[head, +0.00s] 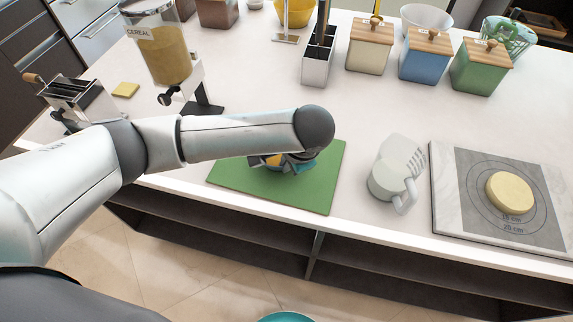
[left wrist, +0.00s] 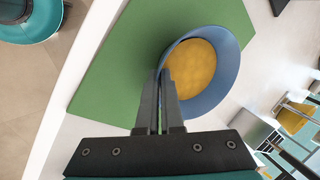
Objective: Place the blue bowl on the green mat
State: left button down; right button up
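The blue bowl (left wrist: 226,88) has a yellow inside, shown in the left wrist view. My left gripper (left wrist: 166,80) has its two fingers close together at the bowl's near rim, appearing to pinch it. The green mat (head: 318,187) lies flat on the counter; it also shows in the left wrist view (left wrist: 120,60). There the bowl overlaps the mat and its edge. In the head view my left arm covers most of the bowl over the mat. I cannot tell whether the bowl touches the mat. My right gripper is not in view.
A grater and a white mug (head: 388,182) stand right of the mat, then a marble board (head: 455,205) with a round yellow piece (head: 510,193). A cereal dispenser (head: 165,55) and toaster (head: 75,98) stand left. Lidded canisters (head: 424,62) line the back.

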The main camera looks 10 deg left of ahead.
pick_arm(q)
jog(key=shift+f, duration=0.2)
jog(key=shift+f, duration=0.15)
jog(key=c, duration=1.1)
grip_release()
jog(key=p+v, duration=0.2)
jog(key=v, duration=1)
